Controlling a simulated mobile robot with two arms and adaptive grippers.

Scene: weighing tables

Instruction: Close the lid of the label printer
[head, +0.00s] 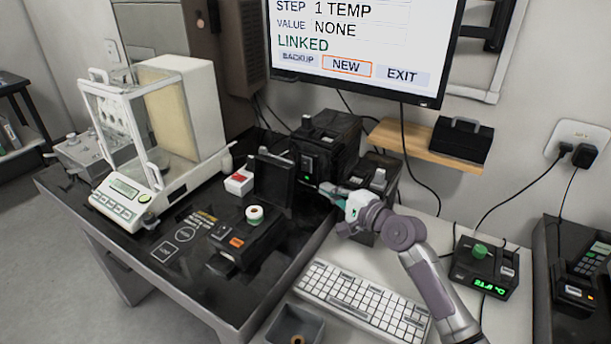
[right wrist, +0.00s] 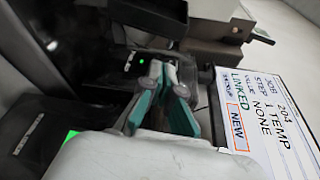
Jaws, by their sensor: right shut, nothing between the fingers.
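The label printer (head: 262,247) is a low black box on the dark table, with an orange button and a white label roll. Its black lid (head: 273,184) stands upright, open, at the printer's back. My right gripper (head: 325,188) is shut and empty, just right of the raised lid in the head view; whether it touches the lid I cannot tell. In the right wrist view the gripper's teal-padded fingers (right wrist: 163,75) are together. A large dark panel at the left of that view may be the lid. My left gripper is not in view.
A black device (head: 322,150) with a green light stands behind my right gripper. A glass-sided balance (head: 135,130) is at left, a red and white box (head: 239,181) beside the lid. A keyboard (head: 360,300) lies in front of my right arm; a monitor (head: 365,45) hangs above.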

